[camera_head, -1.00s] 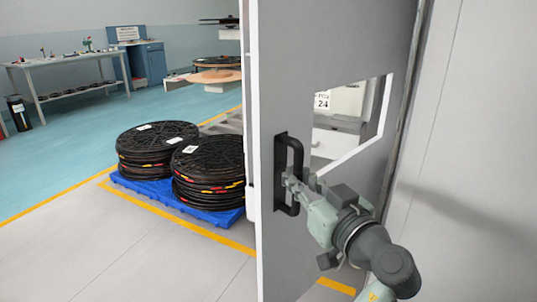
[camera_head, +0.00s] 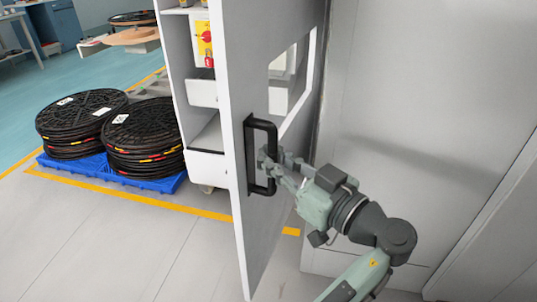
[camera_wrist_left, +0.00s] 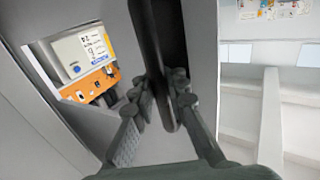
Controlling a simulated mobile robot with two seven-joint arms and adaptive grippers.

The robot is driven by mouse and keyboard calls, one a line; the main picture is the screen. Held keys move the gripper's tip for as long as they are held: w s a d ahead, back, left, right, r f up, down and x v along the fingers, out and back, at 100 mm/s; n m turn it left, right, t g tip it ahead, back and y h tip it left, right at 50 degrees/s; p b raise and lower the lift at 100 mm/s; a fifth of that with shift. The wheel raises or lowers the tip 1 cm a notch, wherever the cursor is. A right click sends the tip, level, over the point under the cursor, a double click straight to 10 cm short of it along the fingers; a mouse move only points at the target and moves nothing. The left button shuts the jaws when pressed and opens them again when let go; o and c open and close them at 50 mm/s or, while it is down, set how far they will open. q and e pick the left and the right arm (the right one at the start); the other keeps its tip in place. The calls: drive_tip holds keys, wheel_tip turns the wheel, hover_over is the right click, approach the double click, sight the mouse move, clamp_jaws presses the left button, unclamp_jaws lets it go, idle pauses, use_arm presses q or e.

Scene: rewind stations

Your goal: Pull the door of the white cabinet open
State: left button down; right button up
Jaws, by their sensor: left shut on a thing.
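The door (camera_head: 275,200) of the white cabinet is a tall grey-white panel with a window cut-out, standing at an angle and seen nearly edge-on. A black bar handle (camera_head: 272,137) is mounted upright on it. My left gripper (camera_head: 268,168) is shut on the lower part of the handle, its arm showing at the lower right. In the left wrist view the dark handle (camera_wrist_left: 158,60) runs down between the two fingers of the gripper (camera_wrist_left: 160,98). The fingertips partly hide the handle's contact area. My right gripper is in neither view.
White drawers and a yellow panel with a red switch (camera_head: 206,35) show left of the door's edge. Black reels (camera_head: 145,130) are stacked on a blue pallet (camera_head: 160,183) at the left. Grey floor is clear in front; a plain pale wall (camera_head: 420,120) stands at the right.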

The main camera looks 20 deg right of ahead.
use_arm(q)
drive_tip(key=c, duration=1.5)
unclamp_jaws()
drive_tip(key=shift+s+a, duration=0.15)
drive_tip(key=shift+a, duration=0.1)
drive_tip(key=shift+d, duration=0.1)
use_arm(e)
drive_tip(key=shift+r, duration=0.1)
